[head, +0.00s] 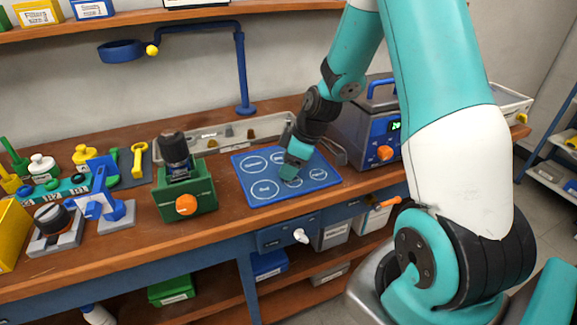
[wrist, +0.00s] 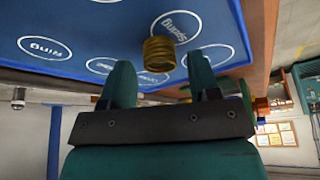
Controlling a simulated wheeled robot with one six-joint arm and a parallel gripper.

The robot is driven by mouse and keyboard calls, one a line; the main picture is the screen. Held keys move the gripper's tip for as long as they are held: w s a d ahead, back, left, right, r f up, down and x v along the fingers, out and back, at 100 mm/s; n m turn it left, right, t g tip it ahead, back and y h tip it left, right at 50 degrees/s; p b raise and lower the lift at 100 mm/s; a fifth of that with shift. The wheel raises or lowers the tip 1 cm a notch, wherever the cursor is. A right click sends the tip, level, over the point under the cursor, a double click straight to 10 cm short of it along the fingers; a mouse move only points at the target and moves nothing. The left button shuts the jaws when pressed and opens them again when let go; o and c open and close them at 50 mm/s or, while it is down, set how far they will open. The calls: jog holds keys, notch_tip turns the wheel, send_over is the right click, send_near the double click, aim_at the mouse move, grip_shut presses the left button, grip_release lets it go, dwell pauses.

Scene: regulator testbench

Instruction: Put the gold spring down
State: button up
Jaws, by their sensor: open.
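The gold spring (wrist: 158,51) shows in the wrist view as a short coil at the blue mat (wrist: 90,38), between and just beyond my fingertips. It is by the printed circle labelled Spring (wrist: 177,27) and overlaps the view of another circle; I cannot tell whether it touches the mat. My gripper (wrist: 161,70) is open, with a finger to either side of the spring and gaps between. In the head view my gripper (head: 292,168) is low over the mat (head: 290,193), and the spring is hidden there.
A green fixture with an orange knob (head: 186,204) stands left of the mat. A grey tray (head: 215,138) with small parts lies behind it. A blue-grey device (head: 372,130) stands to the right. The mat's front left is clear.

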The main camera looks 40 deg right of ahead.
jog(key=v, duration=1.1)
jog(key=s+a+r+g, duration=0.1)
jog(key=s+a+r, duration=0.2)
jog(key=a, duration=0.5)
jog(key=s+a+r, duration=0.3)
jog(key=a, duration=0.5)
jog(key=s+a+r+m+g+y, duration=0.1)
jog(key=s+a+r+g, duration=0.1)
jog(key=s+a, duration=0.7)
jog(key=s, duration=0.4)
jog(key=shift+a+m, duration=0.3)
jog(key=shift+m, duration=0.1)
